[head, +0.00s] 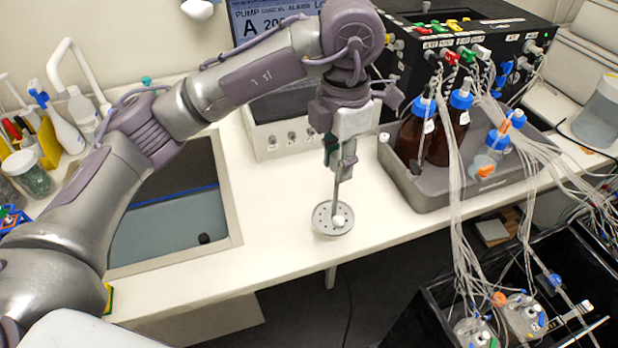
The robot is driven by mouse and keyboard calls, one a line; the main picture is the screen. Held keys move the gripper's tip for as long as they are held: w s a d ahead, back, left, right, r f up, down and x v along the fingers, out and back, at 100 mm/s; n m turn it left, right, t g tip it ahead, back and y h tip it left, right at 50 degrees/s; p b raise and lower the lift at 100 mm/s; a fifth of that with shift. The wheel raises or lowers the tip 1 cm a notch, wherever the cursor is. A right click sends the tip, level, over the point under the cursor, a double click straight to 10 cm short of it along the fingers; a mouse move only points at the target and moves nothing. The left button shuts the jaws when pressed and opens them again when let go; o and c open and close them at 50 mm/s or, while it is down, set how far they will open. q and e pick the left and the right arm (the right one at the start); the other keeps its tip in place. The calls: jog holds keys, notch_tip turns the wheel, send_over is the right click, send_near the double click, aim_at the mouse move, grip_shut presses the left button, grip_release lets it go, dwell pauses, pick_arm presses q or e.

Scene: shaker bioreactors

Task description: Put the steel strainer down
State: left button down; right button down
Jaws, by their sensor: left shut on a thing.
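The steel strainer (325,226) is a small round perforated steel disc with a thin upright handle. It is in the middle of the head view, at the front edge of the white counter. My left gripper (342,162) points down above it and is shut on the handle's upper part. My right gripper is not in view.
A sink (172,225) lies to the left. A grey tray (413,193) with brown and clear bottles stands to the right, with many tubes. A black box of vessels (432,318) is at lower right. Bare counter (272,200) lies left of the strainer.

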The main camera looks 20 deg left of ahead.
pick_arm(q)
jog(key=w+a+f+p, duration=0.3)
jog(key=w+a+f, duration=0.1)
jog(key=a+f, duration=0.4)
jog(key=shift+w+a+f+p, duration=0.15)
jog(key=shift+a+f+p, duration=0.25)
jog(key=shift+f, duration=0.4)
jog(key=shift+d+f, duration=0.1)
jog(key=shift+f, duration=0.1)
jog(key=c, duration=0.9)
grip_release()
jog(key=shift+r, duration=0.2)
